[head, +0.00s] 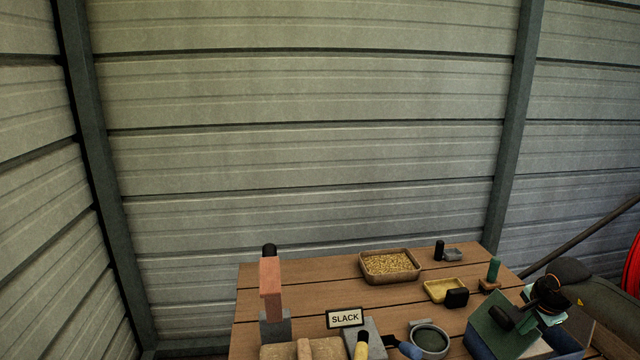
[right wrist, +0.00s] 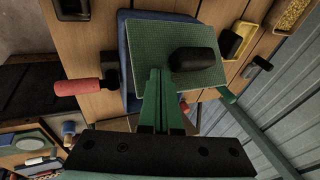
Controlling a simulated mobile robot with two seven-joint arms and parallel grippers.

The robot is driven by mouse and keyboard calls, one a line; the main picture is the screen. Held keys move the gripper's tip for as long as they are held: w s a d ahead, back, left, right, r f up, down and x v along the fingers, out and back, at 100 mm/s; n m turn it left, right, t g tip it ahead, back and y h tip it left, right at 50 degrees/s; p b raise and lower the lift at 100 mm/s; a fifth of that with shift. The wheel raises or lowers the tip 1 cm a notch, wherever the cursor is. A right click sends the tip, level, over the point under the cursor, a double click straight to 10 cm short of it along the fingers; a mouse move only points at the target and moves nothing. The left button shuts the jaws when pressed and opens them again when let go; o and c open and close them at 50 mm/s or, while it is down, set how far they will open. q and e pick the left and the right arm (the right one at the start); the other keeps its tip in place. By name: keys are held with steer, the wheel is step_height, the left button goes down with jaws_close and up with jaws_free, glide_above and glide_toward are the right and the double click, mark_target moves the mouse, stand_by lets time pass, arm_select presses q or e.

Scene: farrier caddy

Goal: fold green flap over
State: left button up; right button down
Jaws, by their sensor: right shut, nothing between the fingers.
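The green flap (right wrist: 170,45) is a textured sheet at the upper middle of the right wrist view. It lies over a blue-edged piece (right wrist: 128,60). A rounded black block (right wrist: 196,58) appears over the flap. My right gripper (right wrist: 155,72) is shut and empty, its narrow fingertips over the flap's near left part. I cannot tell whether they touch it. In the head view the flap (head: 487,338) is at the lower right, partly hidden by dark parts and my right arm. My left gripper is not in view.
On the wooden table (head: 315,285) stand a grain tray (head: 390,265), a yellow tray (head: 440,290), a round bowl (head: 429,340) and a "SLACK" sign (head: 345,318). A red-handled tool (right wrist: 80,87) lies left of the flap in the wrist view. Bare boards show at the table's back left.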

steer(key=shift+d, duration=0.15)
steer(key=shift+d+f+b, duration=0.3)
steer(key=shift+d+b, duration=0.1)
steer(key=shift+d, duration=0.1)
stand_by(0.4)
steer(key=shift+w+d+f+b, duration=0.1)
steer(key=shift+d+f+b, duration=0.2)
steer(key=shift+d+f, duration=0.15)
steer(key=shift+d, duration=0.15)
